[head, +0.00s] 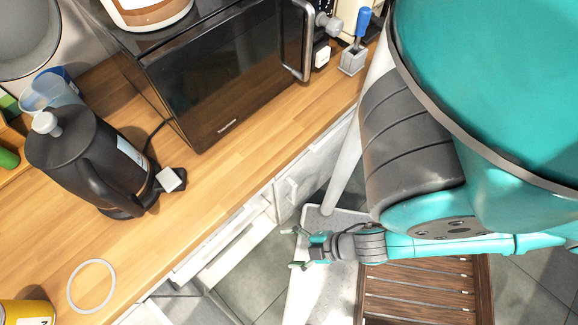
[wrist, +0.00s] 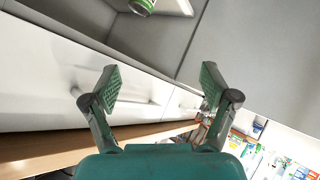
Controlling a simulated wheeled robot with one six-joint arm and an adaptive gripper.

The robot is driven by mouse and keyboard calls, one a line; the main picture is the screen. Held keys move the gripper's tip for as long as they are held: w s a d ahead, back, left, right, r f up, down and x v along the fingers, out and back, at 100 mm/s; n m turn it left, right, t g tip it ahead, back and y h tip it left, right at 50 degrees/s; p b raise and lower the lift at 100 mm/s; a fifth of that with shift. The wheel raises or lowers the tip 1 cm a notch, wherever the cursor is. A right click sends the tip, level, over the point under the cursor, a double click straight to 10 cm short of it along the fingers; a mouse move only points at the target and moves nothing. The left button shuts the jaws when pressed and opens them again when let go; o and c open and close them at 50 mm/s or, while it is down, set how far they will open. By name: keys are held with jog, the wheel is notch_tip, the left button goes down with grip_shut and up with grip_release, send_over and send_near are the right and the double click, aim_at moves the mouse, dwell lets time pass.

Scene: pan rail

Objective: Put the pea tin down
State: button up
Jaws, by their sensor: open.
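A green tin with a light metal end (wrist: 143,5) shows at the top edge of the wrist view, partly cut off, on or against a pale panel in a grey recess. Its label cannot be read, so I cannot tell for sure that it is the pea tin. My gripper (head: 293,248) is low beside the counter front in the head view, its fingers apart and pointing left. In the wrist view my gripper (wrist: 160,84) is open and empty, with the green tin apart from it, beyond the fingertips.
A wooden counter (head: 215,165) holds a black kettle (head: 88,160), a microwave (head: 215,75), a white ring (head: 92,286) and a yellow tin (head: 28,312) at the corner. White drawer fronts (head: 225,245) line its edge. A slatted wooden piece (head: 415,290) is below my arm.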

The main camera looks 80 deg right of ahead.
notch_tip(320, 180, up, 18)
jog(key=m+t+h, duration=0.1)
jog(key=m+t, duration=0.3)
jog(key=m, duration=0.3)
jog(key=shift+w+d, duration=0.35)
jog(key=shift+w, duration=0.05)
